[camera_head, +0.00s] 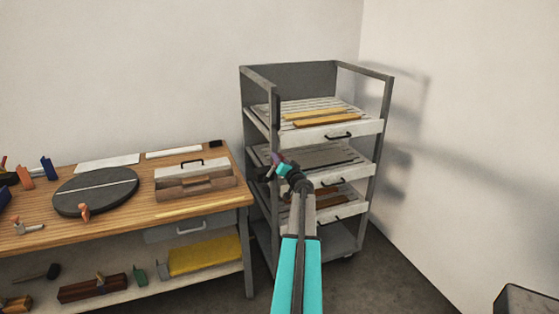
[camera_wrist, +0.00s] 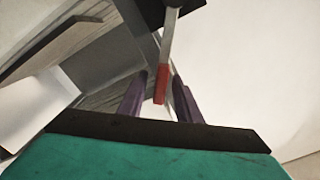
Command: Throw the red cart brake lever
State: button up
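The red brake lever (camera_wrist: 161,86) shows in the wrist view as a red grip on a thin grey shaft that runs up to a dark mount at the top. My gripper (camera_wrist: 160,92) has its two purple fingers spread, one on each side of the red grip, with gaps visible. I cannot tell how deep the grip sits between them. In the head view my gripper (camera_head: 272,164) is at the left front side of the grey cart (camera_head: 306,76), near the middle shelf. The lever is not clearly seen there, hidden or too small behind my arm.
The cart has slatted shelves with drawers and wooden strips. The wall is close on the right. Floor is free in front of the cart.

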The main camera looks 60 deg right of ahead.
jog(key=shift+c, duration=0.2)
grip_shut()
jog(key=shift+s+d+b, duration=0.1)
jog(key=shift+s+b, duration=0.1)
jog(key=shift+b, duration=0.25)
